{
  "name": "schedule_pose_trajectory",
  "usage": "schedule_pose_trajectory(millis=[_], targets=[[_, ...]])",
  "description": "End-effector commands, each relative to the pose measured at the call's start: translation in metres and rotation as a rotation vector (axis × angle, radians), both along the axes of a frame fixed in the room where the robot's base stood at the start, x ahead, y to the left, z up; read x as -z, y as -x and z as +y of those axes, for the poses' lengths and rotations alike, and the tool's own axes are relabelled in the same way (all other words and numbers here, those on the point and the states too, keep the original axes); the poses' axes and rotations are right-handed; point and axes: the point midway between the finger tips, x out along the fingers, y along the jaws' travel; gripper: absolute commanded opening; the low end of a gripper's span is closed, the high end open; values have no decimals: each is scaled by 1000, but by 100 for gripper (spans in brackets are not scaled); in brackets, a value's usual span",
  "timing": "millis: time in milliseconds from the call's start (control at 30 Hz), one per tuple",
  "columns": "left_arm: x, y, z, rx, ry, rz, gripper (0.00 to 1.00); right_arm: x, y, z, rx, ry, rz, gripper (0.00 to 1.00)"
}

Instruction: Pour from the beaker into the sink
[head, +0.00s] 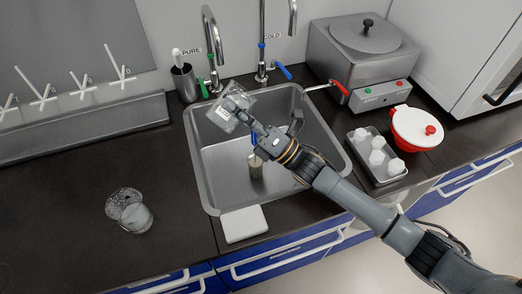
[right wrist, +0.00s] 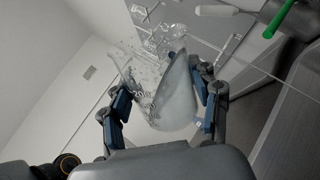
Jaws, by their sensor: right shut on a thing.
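A clear glass beaker (head: 231,104) is above the left rear part of the steel sink (head: 215,185) in the head view. It is tilted. My right gripper (head: 252,125) is shut on it, its arm coming in from the lower right. In the right wrist view the beaker (right wrist: 172,90) sits between both fingers of the gripper (right wrist: 163,100), with a pale, whitish area in its lower part. I cannot tell whether that is liquid, and no stream shows. A small metal cylinder (head: 255,168) stands in the sink. My left gripper is out of view.
Two taps (head: 212,45) (head: 262,45) rise behind the sink. Clear glassware (head: 130,211) stands on the left counter. A white block (head: 243,224) lies at the sink's front edge. A grey tray (head: 393,178) with white containers, a red-white bowl (head: 416,129) and a steel bath (head: 345,70) stand right.

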Motion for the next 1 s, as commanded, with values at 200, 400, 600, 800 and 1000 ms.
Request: schedule_pose_trajectory(millis=[200,400,600,800,1000], targets=[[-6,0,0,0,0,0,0,-5,0,0,0,-43,37,23],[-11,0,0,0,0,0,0,-9,-1,-1,-1,-85,77,23],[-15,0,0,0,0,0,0,-11,-1,-1,-1,-122,112,23],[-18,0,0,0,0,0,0,-13,-2,-2,0,-151,139,23],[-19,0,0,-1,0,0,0,-15,-5,-5,-1,-175,160,23]])
